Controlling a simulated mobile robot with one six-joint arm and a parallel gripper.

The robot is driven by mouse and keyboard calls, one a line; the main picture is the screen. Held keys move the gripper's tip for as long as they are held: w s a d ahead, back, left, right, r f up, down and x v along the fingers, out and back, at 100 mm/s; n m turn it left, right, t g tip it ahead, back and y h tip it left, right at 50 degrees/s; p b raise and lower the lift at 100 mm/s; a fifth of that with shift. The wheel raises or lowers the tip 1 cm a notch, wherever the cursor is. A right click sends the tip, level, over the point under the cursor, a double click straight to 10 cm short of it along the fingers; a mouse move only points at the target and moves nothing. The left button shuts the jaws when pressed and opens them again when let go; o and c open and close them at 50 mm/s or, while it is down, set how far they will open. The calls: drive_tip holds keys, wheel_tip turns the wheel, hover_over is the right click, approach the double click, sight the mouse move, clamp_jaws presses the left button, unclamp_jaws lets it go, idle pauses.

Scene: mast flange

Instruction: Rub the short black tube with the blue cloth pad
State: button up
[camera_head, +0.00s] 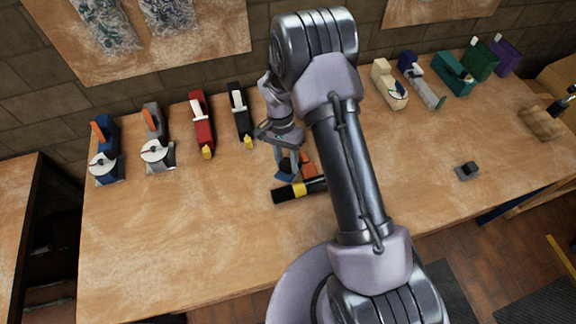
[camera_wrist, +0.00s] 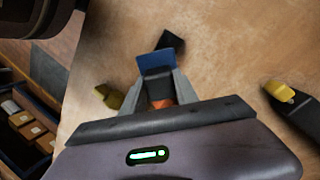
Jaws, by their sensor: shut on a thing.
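The short black tube (camera_head: 286,195) with a yellow band lies on the wooden workbench (camera_head: 220,220) in the head view. My gripper (camera_head: 288,163) points down just behind it, shut on the blue cloth pad (camera_head: 285,177). The pad hangs at the tube's left half; I cannot tell whether it touches. In the wrist view, the pad (camera_wrist: 157,64) sits at the fingertips, with orange between the fingers. A black end (camera_wrist: 172,42), likely the tube's, shows past the pad. A yellow piece (camera_wrist: 108,97) shows left of the fingers; I cannot tell whether it is the band.
An orange item (camera_head: 308,168) shows right of my gripper. Tape dispensers and other tools line the bench's back, including a red one (camera_head: 201,125) and a black one (camera_head: 239,115). A small dark block (camera_head: 467,171) lies at right. The front left is clear.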

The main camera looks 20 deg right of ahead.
drive_tip(key=shift+p+v, duration=0.8)
drive_tip(key=shift+v, duration=0.75)
